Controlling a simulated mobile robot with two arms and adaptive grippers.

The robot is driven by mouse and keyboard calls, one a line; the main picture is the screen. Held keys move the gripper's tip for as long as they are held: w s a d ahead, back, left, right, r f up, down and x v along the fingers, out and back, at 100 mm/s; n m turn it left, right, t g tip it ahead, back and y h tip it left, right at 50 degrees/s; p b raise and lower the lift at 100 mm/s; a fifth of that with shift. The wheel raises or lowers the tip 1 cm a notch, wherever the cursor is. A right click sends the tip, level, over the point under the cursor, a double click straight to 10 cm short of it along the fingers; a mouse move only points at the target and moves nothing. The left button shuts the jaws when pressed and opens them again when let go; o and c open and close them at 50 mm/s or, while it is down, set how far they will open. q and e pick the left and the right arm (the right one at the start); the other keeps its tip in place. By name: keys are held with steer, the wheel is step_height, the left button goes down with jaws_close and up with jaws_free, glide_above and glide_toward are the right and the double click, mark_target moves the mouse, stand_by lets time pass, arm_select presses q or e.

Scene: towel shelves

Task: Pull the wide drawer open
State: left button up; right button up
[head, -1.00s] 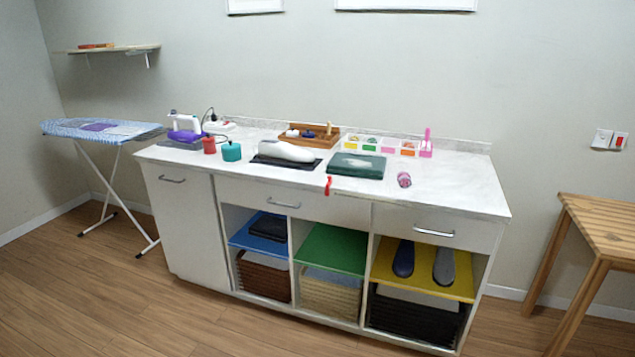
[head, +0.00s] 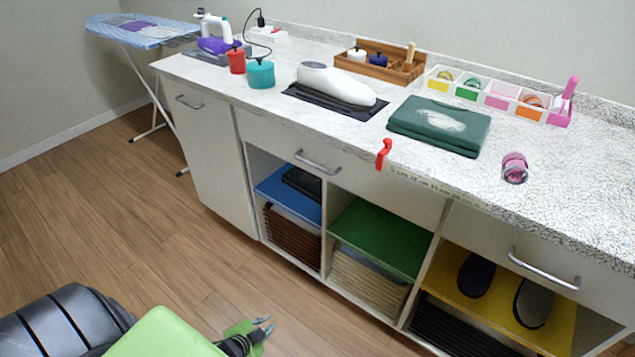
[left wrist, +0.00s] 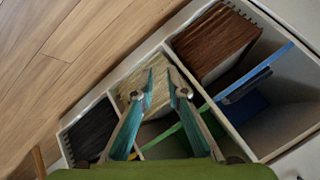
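The wide drawer (head: 270,137) is the long white front under the countertop, above the blue and green shelves. It looks closed. Its metal bar handle (head: 318,163) is in plain view. My left gripper (head: 265,330) is low in front of the cabinet, well apart from the handle. In the left wrist view its two fingers (left wrist: 162,78) are parted with nothing between them. They point toward the lower compartments with the baskets. I cannot make out the drawer handle in that view. My right gripper is in neither view now.
The countertop (head: 580,190) holds a white iron, a folded green towel (head: 440,122), pots and trays. A red clip (head: 383,153) hangs at its edge above the drawer. A narrower drawer (head: 490,235) is at right, a tall door (head: 200,140) at left. The floor in front is clear.

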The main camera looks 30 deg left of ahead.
arm_select(q)
steer(key=w+a+r+m+t+b, duration=0.25)
steer(key=w+a+r, duration=0.25)
steer(key=w+r, duration=0.3)
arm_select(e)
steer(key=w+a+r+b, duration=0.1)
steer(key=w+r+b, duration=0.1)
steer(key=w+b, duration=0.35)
arm_select(q)
steer(key=m+t+h+b, duration=0.2)
steer(key=m+t+h, duration=0.1)
steer(key=m+t, duration=0.65)
glide_toward(313, 165)
steer(key=shift+g, duration=0.4)
steer(key=shift+x, duration=5.15)
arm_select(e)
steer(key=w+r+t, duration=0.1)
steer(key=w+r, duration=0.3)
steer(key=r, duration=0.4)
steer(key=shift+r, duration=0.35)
arm_select(q)
steer(key=shift+r, duration=0.1)
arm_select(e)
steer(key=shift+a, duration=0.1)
arm_select(q)
jaws_close()
steer(key=shift+s, duration=0.2)
